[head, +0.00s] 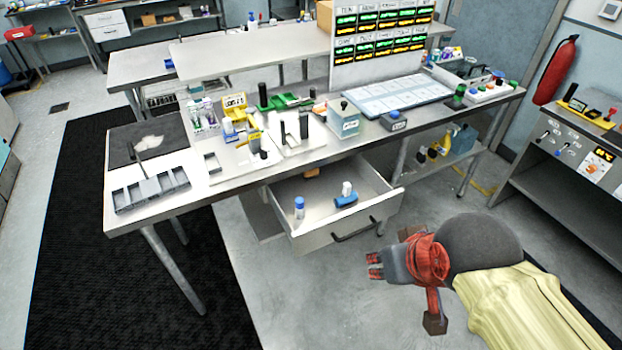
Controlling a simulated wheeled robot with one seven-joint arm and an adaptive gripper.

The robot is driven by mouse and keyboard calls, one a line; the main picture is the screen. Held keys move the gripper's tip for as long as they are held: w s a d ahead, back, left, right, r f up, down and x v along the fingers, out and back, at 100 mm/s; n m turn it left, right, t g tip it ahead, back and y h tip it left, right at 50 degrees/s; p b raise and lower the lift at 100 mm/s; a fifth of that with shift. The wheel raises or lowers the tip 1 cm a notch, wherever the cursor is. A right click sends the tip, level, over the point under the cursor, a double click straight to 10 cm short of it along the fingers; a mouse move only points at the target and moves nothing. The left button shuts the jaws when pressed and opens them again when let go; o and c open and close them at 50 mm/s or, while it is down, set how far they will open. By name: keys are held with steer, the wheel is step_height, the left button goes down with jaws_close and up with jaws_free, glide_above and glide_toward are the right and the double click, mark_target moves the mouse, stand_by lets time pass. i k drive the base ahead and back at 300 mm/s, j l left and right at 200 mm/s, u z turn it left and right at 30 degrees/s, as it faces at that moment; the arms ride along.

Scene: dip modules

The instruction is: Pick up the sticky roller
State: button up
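An open drawer (292,236) under the workbench holds a blue piece with a white upright part (346,196), which looks like the sticky roller, though it is small and I cannot be sure. It lies toward the right side of the drawer. A white bottle with a blue cap (299,207) stands upright to its left. My gripper (375,265), with red fingertips, is in front of the drawer's right end, apart from it. Its fingertips look spread with nothing between them.
The workbench top (190,192) above is crowded with trays, small tools and a labelled board (380,40). The drawer front has a dark handle (355,231). An orange-brown item (312,171) lies at the drawer's back. Open floor surrounds my arm.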

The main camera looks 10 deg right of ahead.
mark_target(349, 196)
steer(key=i+j+z, duration=0.1)
steer(key=z, duration=0.6)
steer(key=i+j+z, duration=0.1)
steer(key=z, duration=0.25)
steer(key=i+j+z, duration=0.2)
steer(key=j, duration=0.6)
steer(key=i+j+z, duration=0.2)
steer(key=j, duration=0.55)
steer(key=j+z, duration=0.2)
steer(key=j, duration=0.6)
